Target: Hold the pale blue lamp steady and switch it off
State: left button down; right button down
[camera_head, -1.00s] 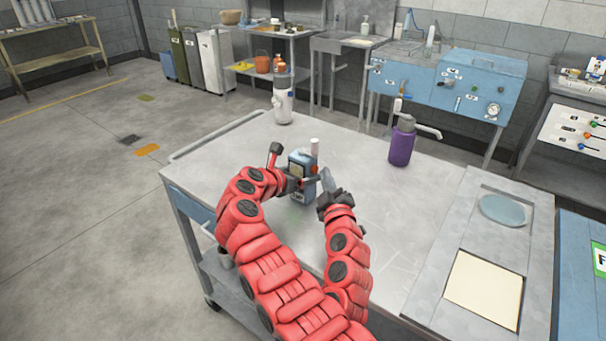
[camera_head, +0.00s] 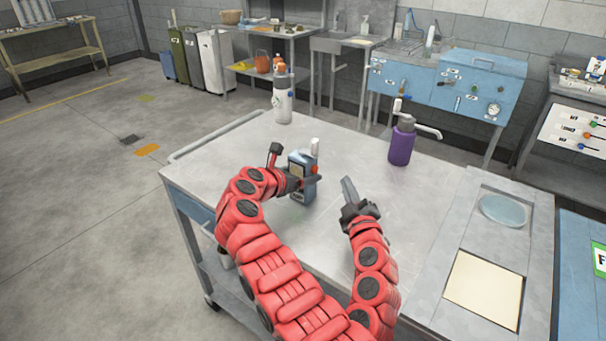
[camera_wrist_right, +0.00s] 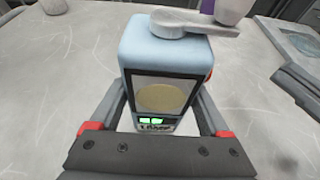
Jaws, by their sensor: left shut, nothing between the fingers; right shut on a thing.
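The pale blue lamp (camera_head: 301,164) stands upright on the steel table. In the right wrist view the lamp (camera_wrist_right: 165,60) shows a pale yellow round window, small green lit marks below it and a grey lever on top. I cannot tell if the window is lit. My right gripper (camera_wrist_right: 158,108) is shut on the lamp, one finger on each side; in the head view it reaches the lamp from the left and is partly hidden. My left gripper (camera_head: 348,188) is shut and empty, right of the lamp and apart from it. It shows at the right wrist view's right edge.
A purple bottle (camera_head: 401,146) stands behind and right of the lamp, a white bottle (camera_head: 283,106) behind it. A grey panel with a blue disc (camera_head: 504,210) and a cream square (camera_head: 484,288) lies at right. The tabletop (camera_head: 355,140) between is clear.

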grip_release()
